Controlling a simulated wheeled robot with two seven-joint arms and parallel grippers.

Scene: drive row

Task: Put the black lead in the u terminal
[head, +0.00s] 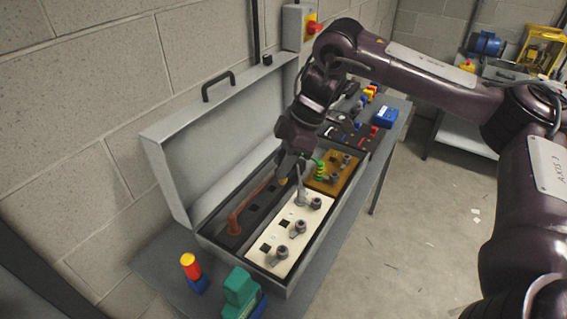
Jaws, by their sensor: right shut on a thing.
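My right gripper (293,172) is low over the open grey case, above the far part of the white terminal block (277,262). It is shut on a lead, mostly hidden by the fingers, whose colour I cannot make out. A slim grey piece (301,191) stands just below the fingers over the block. The block carries several grey terminals (299,227) with dark square marks; their letters are too small to read. A brown lead (252,203) lies in the dark left compartment, and a green-yellow lead (320,169) stands by the ochre block (334,181). My left gripper is out of view.
The case's lid (215,135) stands open on the wall side. A red-and-yellow object (190,266) and a green one (239,288) stand on the bench before the case. A blue box (387,117) and small parts lie behind it. Open floor is on the right.

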